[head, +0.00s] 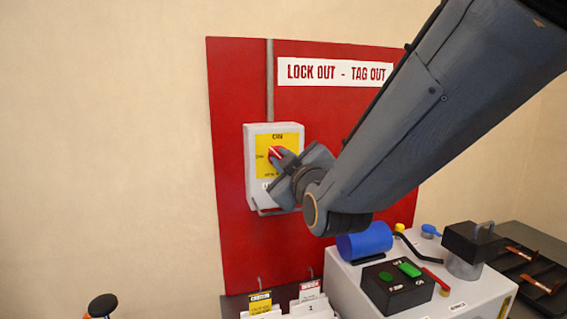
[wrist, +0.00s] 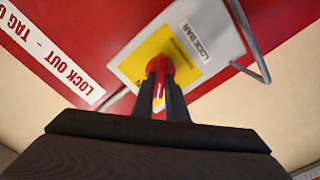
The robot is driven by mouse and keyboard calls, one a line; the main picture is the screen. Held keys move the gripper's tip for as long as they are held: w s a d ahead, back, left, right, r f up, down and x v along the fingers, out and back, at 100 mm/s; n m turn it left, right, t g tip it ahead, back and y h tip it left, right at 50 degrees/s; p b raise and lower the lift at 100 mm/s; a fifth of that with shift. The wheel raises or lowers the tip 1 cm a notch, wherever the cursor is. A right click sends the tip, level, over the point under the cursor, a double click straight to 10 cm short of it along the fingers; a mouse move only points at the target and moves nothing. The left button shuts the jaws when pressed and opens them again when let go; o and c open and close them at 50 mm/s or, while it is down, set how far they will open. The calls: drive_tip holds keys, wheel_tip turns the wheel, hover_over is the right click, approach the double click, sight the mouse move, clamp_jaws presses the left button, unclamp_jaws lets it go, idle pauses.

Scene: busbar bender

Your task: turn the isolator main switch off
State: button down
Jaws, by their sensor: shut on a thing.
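The isolator main switch is a grey box (head: 258,188) with a yellow plate (head: 292,140) on the red lock-out board. Its red handle (head: 275,153) is in the middle of the plate and also shows in the wrist view (wrist: 159,66). In the head view the handle looks slanted, with its white mark running diagonally; my gripper partly hides it. My gripper (wrist: 161,92) is shut on the red handle, with one dark finger on each side. The box's label reads LOCK BAR in the wrist view.
A bent metal bar (wrist: 255,45) sticks out at the box's edge. Below right stands a light grey machine (head: 350,290) with a blue cylinder (head: 365,241) and a black control box (head: 398,288). Tags (head: 260,303) stand below the board. The wall to the left is clear.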

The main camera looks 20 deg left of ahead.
drive_tip(key=n, duration=0.9)
drive_tip(key=shift+s+a+f, duration=0.1)
drive_tip(key=shift+f, duration=0.15)
drive_tip(key=shift+n, duration=0.4)
drive_tip(key=c, duration=1.8)
unclamp_jaws()
drive_tip(key=shift+o, duration=0.2)
drive_tip(key=b+v, duration=0.2)
drive_tip(key=v, duration=0.6)
